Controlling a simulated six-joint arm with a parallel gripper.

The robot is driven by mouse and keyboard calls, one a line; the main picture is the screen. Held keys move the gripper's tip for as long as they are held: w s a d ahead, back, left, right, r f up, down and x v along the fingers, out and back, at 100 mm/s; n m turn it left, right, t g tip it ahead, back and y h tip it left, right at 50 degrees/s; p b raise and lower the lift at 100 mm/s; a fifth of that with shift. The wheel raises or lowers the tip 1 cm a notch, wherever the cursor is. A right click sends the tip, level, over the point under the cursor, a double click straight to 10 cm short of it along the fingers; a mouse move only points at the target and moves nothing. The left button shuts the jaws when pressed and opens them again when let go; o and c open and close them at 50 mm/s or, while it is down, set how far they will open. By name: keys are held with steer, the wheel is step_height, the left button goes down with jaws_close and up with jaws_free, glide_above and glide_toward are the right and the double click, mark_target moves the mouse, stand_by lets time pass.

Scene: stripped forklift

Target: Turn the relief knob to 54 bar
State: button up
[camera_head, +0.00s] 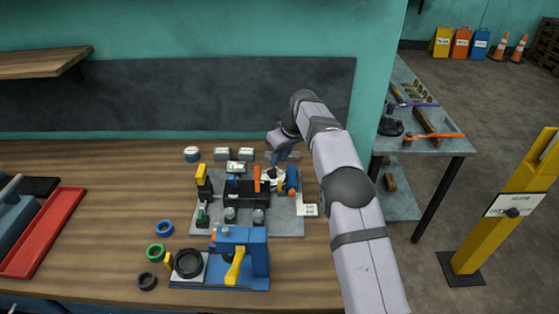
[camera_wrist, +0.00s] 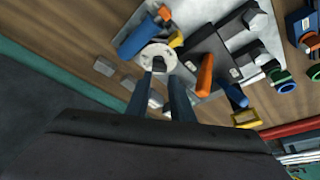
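The relief knob appears to be the small dark knob (camera_wrist: 159,65) on a white round dial (camera_wrist: 148,54) in the wrist view. The dial's marks are too small to read. In the head view the white dial (camera_head: 272,177) is partly hidden by my gripper (camera_head: 284,158). In the wrist view my gripper (camera_wrist: 164,80) points at the dial with its two dark blue fingers apart. The knob shows at the fingertips, between their lines; I cannot tell whether they touch it. The dial belongs to a dark valve block on a grey plate (camera_head: 280,222).
A blue cylinder (camera_wrist: 139,40) lies close beside the dial. An orange lever (camera_wrist: 205,74) stands on the block nearby. Small grey blocks (camera_head: 240,167) lie behind the plate. A blue fixture with a yellow handle (camera_head: 234,267) stands in front. A red tray (camera_head: 45,235) is at left.

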steer(key=d, duration=0.1)
steer(key=w+d+b, duration=0.1)
steer(key=d, duration=0.1)
steer(key=shift+d+r+m+t, duration=0.1)
steer(key=shift+d+m+t, duration=0.05)
steer(key=shift+m+t, duration=0.15)
jaws_close()
steer(key=s+d+r+m+t+b, duration=0.1)
steer(key=s+d+r+m+b, duration=0.1)
steer(key=d+r+b, duration=0.6)
steer(key=s+a+f+m+t+y, duration=0.1)
steer(key=s+a+f+m+y, duration=0.35)
steer(key=s+f+m, duration=0.35)
steer(key=shift+d+f+m+t+p, duration=0.15)
steer(key=shift+d+f+m+t, duration=0.3)
steer(key=shift+m, duration=0.8)
steer(key=shift+d+f+m+t+p, duration=0.15)
steer(key=shift+f+m+t, duration=0.45)
steer(key=shift+m, duration=0.6)
steer(key=shift+d+f+m+t+p, duration=0.1)
steer(key=shift+d+f+m+t, duration=0.4)
steer(key=shift+m, duration=0.75)
